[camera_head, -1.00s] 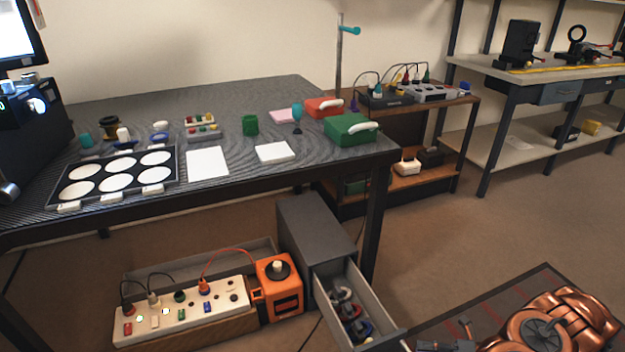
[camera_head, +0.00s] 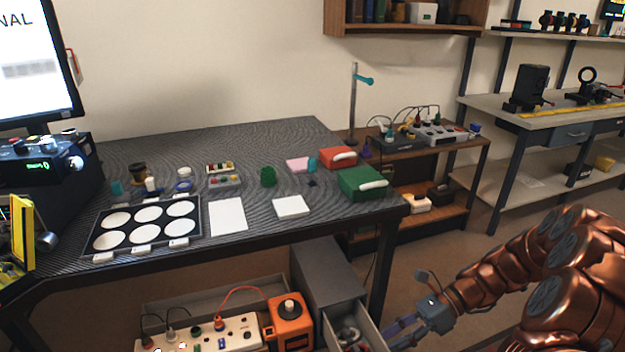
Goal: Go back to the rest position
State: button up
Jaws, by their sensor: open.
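My copper-coloured arm reaches in from the right, and my gripper (camera_head: 398,334) is at its end, low in the picture. It is open, with nothing seen between its fingers. The fingers point left and down, close to the right side of the open grey drawer (camera_head: 372,336) in the picture. I cannot tell whether they touch it. The gripper is well below and in front of the tabletop objects.
The dark worktable (camera_head: 275,140) holds a lens tray (camera_head: 197,238), white pads, a green box (camera_head: 362,183) and a red box (camera_head: 338,157). Under it are an orange unit (camera_head: 289,318) and a power strip (camera_head: 240,335). Open floor lies right of the drawer.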

jog(key=s+a+r+n+g+h+p, duration=0.1)
jog(key=s+a+r+n+h+p, duration=0.25)
jog(key=r, duration=0.55)
jog(key=s+a+r+n+h+p, duration=0.1)
jog(key=s+r+n+h+p, duration=0.2)
jog(key=s+r+n+p, duration=0.35)
jog(key=s+d+r+n+t+h+p, duration=0.1)
jog(key=s+d+r+n+h+p, duration=0.1)
jog(key=r, duration=0.6)
jog(key=s+d+r+n+t+h+p, duration=0.2)
jog(key=s+r+n+p, duration=0.5)
jog(key=s, duration=0.4)
jog(key=shift+d+r+n+h, duration=0.45)
jog(key=shift+r+n+h, duration=0.1)
jog(key=shift+h, duration=0.5)
jog(key=shift+d, duration=0.15)
